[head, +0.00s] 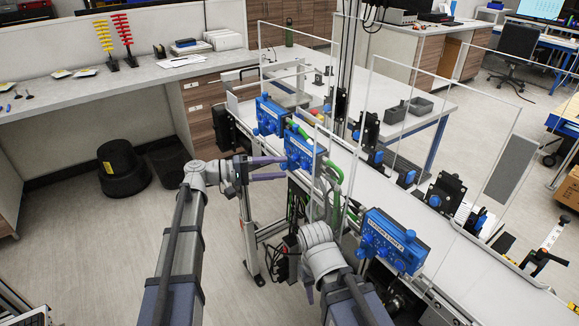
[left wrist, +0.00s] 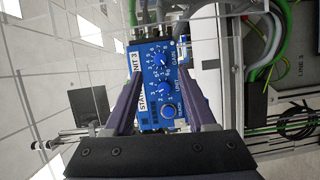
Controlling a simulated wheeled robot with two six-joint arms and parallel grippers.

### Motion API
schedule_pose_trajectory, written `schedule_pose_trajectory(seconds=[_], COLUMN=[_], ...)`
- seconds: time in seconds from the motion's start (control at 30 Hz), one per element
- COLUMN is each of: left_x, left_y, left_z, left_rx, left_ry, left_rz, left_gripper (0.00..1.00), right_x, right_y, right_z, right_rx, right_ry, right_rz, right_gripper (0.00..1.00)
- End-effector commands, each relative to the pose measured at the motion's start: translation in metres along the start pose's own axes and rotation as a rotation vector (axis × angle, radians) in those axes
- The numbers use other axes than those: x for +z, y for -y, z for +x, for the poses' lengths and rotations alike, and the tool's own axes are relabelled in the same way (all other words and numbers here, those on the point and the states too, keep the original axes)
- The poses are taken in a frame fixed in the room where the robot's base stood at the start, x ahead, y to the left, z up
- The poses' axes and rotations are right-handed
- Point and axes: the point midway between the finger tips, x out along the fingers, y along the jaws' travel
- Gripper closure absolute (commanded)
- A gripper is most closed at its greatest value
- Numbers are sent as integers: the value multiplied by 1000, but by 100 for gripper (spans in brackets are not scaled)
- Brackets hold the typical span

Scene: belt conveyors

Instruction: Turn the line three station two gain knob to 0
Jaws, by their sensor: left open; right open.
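The blue station box (head: 299,149), marked unit 3 in the left wrist view (left wrist: 147,75), stands upright on the conveyor's near side. In the left wrist view its gain knob (left wrist: 163,61) is the upper of two blue dials. The limit knob (left wrist: 163,88) and a round button (left wrist: 168,111) sit below it. My left gripper (head: 284,168) is open and faces the box; its fingers (left wrist: 160,80) frame the panel, with nothing held. I cannot tell the exact gain reading. My right gripper (head: 309,291) is largely hidden by its own arm, low and apart from the boxes.
Another blue box (head: 270,116) stands farther back and one (head: 396,240) nearer, right of my right arm. Clear guard panels (head: 440,110) rise along the conveyor belt (head: 480,262). Green hoses (head: 335,172) hang close beside the middle box. Floor at left is open around a black bin (head: 123,170).

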Motion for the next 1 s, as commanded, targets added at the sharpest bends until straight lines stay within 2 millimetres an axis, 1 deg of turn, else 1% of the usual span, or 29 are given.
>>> schedule_pose_trajectory(seconds=[0.03,0.1,0.27,0.57,0.67,0.77,0.87,0.9,0.97,1.0], left_x=[0,0,0,0,7,31,77,98,128,147], left_y=[0,0,0,0,4,23,60,78,103,118], left_z=[-8,-16,-25,-26,-21,-2,24,32,40,41], left_rx=[0,0,0,0,-22,-115,-299,-390,-527,-618], left_ry=[-3,-2,-1,0,11,54,134,171,225,258], left_rz=[0,0,0,0,0,4,18,29,52,70], left_gripper=[44,44,44,44,44,44,44,44,44,44], right_x=[0,0,0,0,0,0,0,0,0,0], right_y=[0,0,0,0,0,0,0,0,0,0], right_z=[-1,-1,-1,-1,-1,-1,-1,-1,-1,-1], right_rx=[0,0,0,0,0,0,0,0,0,0], right_ry=[0,0,0,0,0,0,0,0,0,0], right_rz=[0,0,0,0,0,0,0,0,0,0], right_gripper=[54,54,54,54,54,54,54,54,54,54])
